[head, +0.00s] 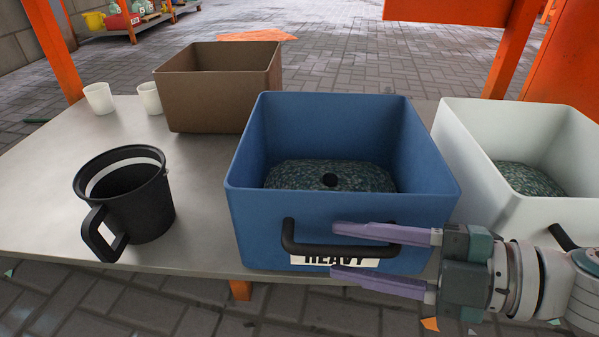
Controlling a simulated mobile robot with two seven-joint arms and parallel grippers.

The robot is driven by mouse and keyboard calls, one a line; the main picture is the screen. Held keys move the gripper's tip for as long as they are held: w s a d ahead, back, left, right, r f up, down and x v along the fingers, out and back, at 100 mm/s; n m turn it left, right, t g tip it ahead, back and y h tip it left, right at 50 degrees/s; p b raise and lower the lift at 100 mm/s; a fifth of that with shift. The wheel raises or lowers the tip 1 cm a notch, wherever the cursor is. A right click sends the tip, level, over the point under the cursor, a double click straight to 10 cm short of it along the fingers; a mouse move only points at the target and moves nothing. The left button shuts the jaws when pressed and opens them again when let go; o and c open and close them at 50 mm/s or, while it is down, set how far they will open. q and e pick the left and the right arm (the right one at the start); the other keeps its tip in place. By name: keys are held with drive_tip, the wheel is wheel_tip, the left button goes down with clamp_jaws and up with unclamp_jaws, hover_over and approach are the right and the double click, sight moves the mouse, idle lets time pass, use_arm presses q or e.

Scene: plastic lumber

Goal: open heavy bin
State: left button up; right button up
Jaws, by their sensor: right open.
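The blue bin (245,205) stands near the front edge of the table, with a white label (310,260) reading HEAVY and a black handle (312,248) on its front. A speckled dark green lump with a dark round hole (290,175) lies inside; the bin's top is uncovered. My right gripper (340,249) comes in from the right, open, with its two purple fingers at the handle's right part, one at about handle height and one below it. I cannot tell whether the fingers touch the handle. My left gripper is not in view.
A white bin (465,150) with similar speckled contents stands close on the right. A brown bin (205,95) stands behind left. A black mug (150,205) and two white cups (99,98) are on the grey table (50,190). Orange posts (52,50) rise at the table's back.

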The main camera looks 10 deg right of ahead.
drive_tip(key=shift+x, duration=0.9)
clamp_jaws()
idle(0.8)
